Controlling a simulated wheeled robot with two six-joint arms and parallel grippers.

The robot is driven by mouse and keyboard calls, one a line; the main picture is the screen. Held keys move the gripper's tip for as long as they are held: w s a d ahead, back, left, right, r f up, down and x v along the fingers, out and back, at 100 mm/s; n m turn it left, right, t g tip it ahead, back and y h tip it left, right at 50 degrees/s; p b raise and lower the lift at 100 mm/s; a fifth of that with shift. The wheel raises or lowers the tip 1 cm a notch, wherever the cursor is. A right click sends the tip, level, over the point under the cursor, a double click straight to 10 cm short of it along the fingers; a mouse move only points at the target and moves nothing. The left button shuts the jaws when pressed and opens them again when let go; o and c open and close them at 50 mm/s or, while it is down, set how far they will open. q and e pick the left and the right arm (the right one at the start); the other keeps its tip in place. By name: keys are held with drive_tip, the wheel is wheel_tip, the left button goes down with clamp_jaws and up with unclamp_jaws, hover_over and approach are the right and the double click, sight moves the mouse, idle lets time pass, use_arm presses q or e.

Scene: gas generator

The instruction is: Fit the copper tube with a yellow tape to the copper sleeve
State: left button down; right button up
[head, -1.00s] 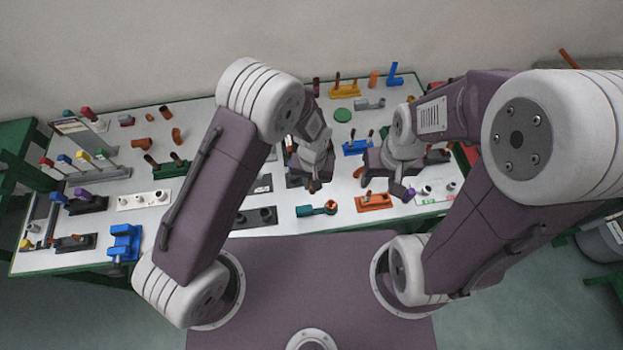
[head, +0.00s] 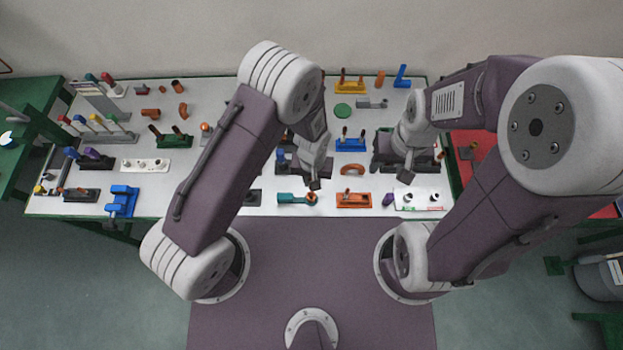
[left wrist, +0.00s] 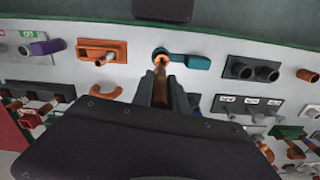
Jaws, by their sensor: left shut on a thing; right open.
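The copper sleeve (head: 311,198) is the orange ring at the right end of a teal holder (head: 290,198) near the table's front edge. In the left wrist view the sleeve (left wrist: 160,55) lies just beyond my fingertips, with the teal holder (left wrist: 190,61) to its right. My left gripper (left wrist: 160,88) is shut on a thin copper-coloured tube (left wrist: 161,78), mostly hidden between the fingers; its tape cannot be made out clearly. In the head view my left gripper (head: 313,182) is right behind the sleeve; contact cannot be told. My right gripper (head: 405,176) is open above the table's right part.
An orange tray (head: 353,200) stands right of the teal holder, then a purple piece (head: 388,200) and a white block (head: 418,200). A blue clamp (head: 122,201) and several racks fill the left side. An orange arch (head: 352,169) lies behind the orange tray.

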use_arm(q)
drive_tip(key=shift+f, duration=0.4)
drive_tip(key=f+b, duration=0.1)
drive_tip(key=f, duration=0.1)
drive_tip(key=f+b, duration=0.1)
drive_tip(key=b, duration=0.1)
drive_tip(key=shift+a+f+b, duration=0.3)
drive_tip(key=shift+a+f, duration=0.1)
drive_tip(key=shift+d+f+b, duration=0.25)
drive_tip(key=shift+f+b, duration=0.15)
drive_tip(key=shift+f, duration=0.1)
drive_tip(key=shift+a, duration=0.15)
drive_tip(key=shift+f+b, duration=1.2)
drive_tip(key=shift+f, duration=0.3)
